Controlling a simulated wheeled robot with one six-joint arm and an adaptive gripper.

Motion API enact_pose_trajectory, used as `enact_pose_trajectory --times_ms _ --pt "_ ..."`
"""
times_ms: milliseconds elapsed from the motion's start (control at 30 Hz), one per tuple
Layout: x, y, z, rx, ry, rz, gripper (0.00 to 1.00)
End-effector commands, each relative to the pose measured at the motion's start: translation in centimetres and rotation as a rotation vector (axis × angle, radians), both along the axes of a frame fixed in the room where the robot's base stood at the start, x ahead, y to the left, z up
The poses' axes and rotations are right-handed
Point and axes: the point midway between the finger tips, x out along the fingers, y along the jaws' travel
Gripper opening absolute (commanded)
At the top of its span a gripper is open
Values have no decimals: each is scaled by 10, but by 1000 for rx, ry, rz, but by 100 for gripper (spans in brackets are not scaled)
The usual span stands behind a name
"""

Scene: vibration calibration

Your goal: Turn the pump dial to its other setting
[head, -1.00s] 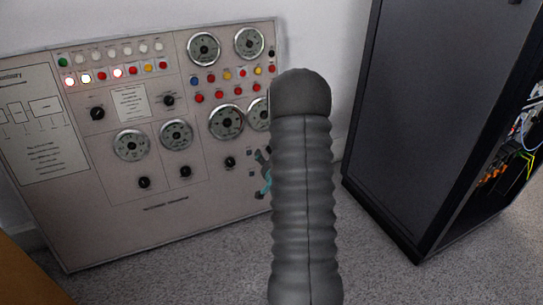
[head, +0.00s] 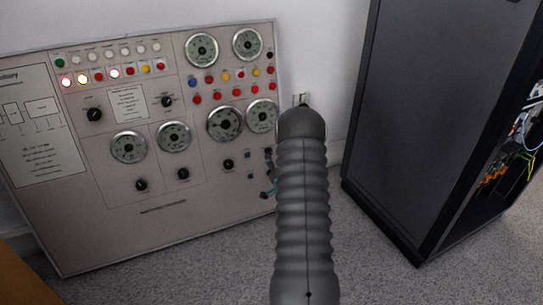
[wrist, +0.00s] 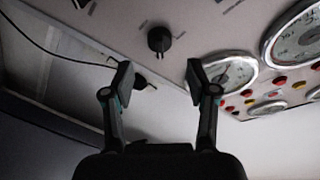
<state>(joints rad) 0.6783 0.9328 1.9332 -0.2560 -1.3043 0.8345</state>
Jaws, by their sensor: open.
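The panel (head: 110,235) carries several black dials; their labels are too small to read, so I cannot tell which is the pump dial. One dial (head: 228,165) sits at the lower right, just left of my gripper (head: 268,176), whose fingers are partly hidden behind my arm. In the wrist view my gripper (wrist: 160,78) is open and empty, its two fingers spread apart. A black dial (wrist: 160,41) with a pointed pointer shows beyond the fingertips, roughly between them and apart from them.
Round gauges (head: 225,123) and rows of coloured buttons (head: 230,93) surround the dials. A tall black cabinet (head: 430,110) stands at the right with wires inside. In the wrist view a dark cable (wrist: 60,55) runs at the left.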

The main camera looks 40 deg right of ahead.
Motion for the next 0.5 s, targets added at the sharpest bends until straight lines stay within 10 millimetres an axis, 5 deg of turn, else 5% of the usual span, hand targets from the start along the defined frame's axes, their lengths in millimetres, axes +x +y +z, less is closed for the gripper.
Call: enact_pose_trajectory --times_ms 200,500 --pt "31 -15 -1 -1 -1 0 58" --pt "48 -22 0 0 1 -1 58"
